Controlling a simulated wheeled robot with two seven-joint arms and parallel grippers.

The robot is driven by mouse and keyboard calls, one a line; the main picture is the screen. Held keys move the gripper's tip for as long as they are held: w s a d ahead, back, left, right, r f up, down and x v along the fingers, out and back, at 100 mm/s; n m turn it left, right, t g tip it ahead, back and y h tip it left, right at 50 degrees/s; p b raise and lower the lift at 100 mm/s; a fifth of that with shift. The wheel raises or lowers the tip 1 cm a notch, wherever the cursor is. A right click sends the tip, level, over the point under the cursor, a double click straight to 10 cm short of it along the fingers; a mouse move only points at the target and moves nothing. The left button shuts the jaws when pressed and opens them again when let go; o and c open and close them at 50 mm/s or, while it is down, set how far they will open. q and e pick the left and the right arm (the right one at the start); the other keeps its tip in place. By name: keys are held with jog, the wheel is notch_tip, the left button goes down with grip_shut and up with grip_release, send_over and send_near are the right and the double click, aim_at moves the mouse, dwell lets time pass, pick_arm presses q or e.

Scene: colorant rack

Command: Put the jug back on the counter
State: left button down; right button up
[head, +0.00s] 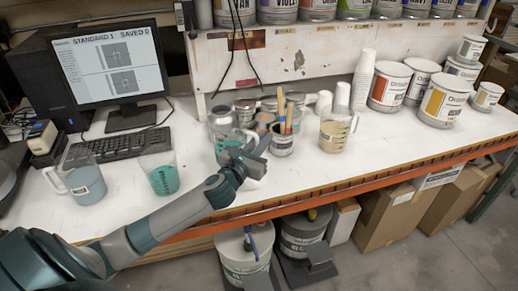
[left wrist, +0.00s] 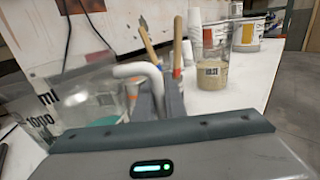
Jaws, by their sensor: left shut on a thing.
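My left gripper (head: 252,160) reaches over the front of the white counter (head: 315,165). It is shut on the pale curved handle of a clear jug (head: 224,128) with teal contents. In the left wrist view the jug (left wrist: 72,98) fills the left side, with printed marks on its wall. Its handle (left wrist: 140,70) runs down between my fingers (left wrist: 160,98). The jug looks about upright; I cannot tell whether its base touches the counter, because the gripper hides part of it. My right gripper is in neither view.
A pot of wooden-handled tools (head: 282,140) stands just right of the gripper, with a jug of beige stuff (head: 334,133) beyond. Two more jugs, one teal (head: 162,175) and one grey-blue (head: 86,182), stand left near the keyboard (head: 118,147). Paint cans (head: 390,85) fill the right.

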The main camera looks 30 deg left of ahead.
pick_arm(q)
jog(key=shift+a+f, duration=0.3)
jog(key=shift+a, duration=0.35)
jog(key=shift+f+p, duration=0.3)
jog(key=shift+f, duration=1.85)
jog(key=c, duration=1.8)
grip_release()
